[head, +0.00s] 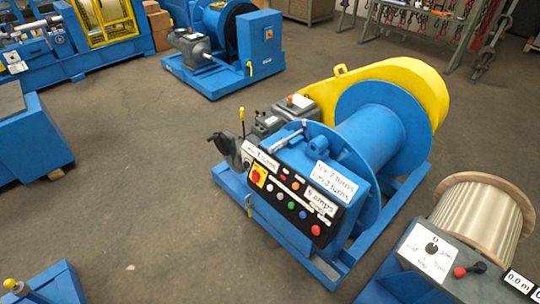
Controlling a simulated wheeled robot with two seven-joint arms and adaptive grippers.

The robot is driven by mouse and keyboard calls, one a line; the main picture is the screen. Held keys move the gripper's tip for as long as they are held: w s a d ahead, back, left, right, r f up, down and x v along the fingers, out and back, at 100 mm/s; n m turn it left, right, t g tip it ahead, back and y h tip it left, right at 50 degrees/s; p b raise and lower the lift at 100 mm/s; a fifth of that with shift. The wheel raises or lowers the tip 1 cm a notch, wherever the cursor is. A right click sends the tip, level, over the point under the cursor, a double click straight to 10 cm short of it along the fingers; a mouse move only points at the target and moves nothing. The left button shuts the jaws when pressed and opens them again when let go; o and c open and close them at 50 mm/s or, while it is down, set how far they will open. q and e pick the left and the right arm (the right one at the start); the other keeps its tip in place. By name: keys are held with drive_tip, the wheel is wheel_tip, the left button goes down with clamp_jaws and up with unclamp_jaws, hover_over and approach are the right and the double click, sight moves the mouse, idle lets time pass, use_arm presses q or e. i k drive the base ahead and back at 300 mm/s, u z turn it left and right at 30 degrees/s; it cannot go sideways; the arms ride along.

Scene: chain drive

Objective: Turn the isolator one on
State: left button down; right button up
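The isolator (257,176) looks like a red rotary knob on a yellow plate, at the left end of the black control panel (292,196). The panel is on the front of the blue winch (375,140) in the middle of the head view. The knob is too small to tell which way it points. A white label above it seems to read "1 turns", but the print is hard to read. Neither of my grippers shows in the head view.
Several buttons and a red one (316,230) share the panel. A yellow-tipped lever (242,116) stands beside it. A cable reel (480,215) stands at right, and another blue winch (225,45) behind. The floor (130,170) left of the winch is clear.

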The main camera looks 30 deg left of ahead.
sight(255, 177)
drive_tip(key=u, duration=0.3)
drive_tip(key=i, duration=0.4)
drive_tip(key=u, duration=1.35)
